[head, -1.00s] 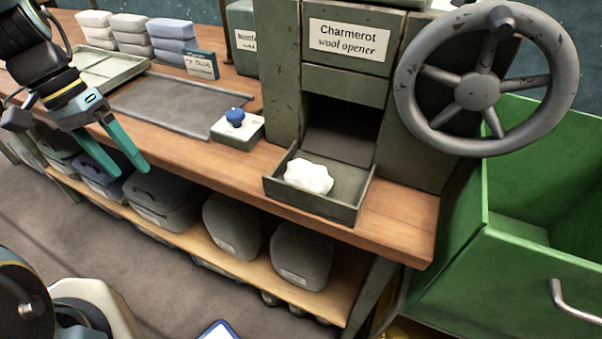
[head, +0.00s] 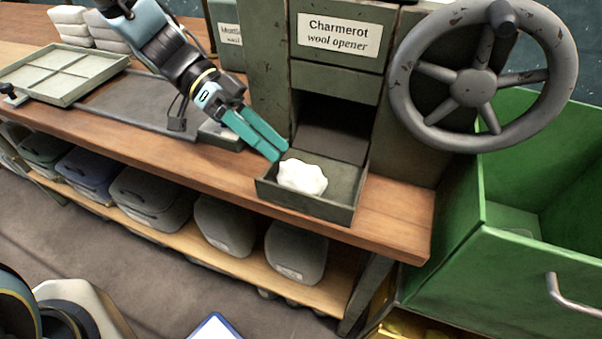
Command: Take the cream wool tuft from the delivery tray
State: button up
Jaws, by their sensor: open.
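The cream wool tuft (head: 302,177) is a small, lumpy white piece. It lies in the left part of the delivery tray (head: 343,196), a shallow dark green tray under the opening of the wool opener (head: 338,84). My gripper (head: 281,153) has teal fingers pointing down and right. Its fingertips are at the tray's back left edge, just above and left of the tuft. The fingers are slightly apart with nothing between them. I cannot tell whether a fingertip touches the tuft.
A large grey handwheel (head: 473,88) juts out to the right of the opener. A green bin (head: 520,240) stands at the right. A grey mat (head: 130,104) and a divided tray (head: 62,75) lie on the bench at left. The bench front (head: 390,222) right of the tray is clear.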

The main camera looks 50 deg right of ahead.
aim_at(291, 160)
jog(key=p+x, duration=0.2)
jog(key=x, duration=0.3)
jog(key=shift+a+r, duration=0.1)
jog(key=shift+r, duration=0.1)
jog(key=shift+s+f, duration=0.2)
jog(key=shift+s, duration=0.05)
jog(key=shift+c, duration=0.2)
jog(key=c, duration=1.2)
jog(key=shift+r, duration=0.1)
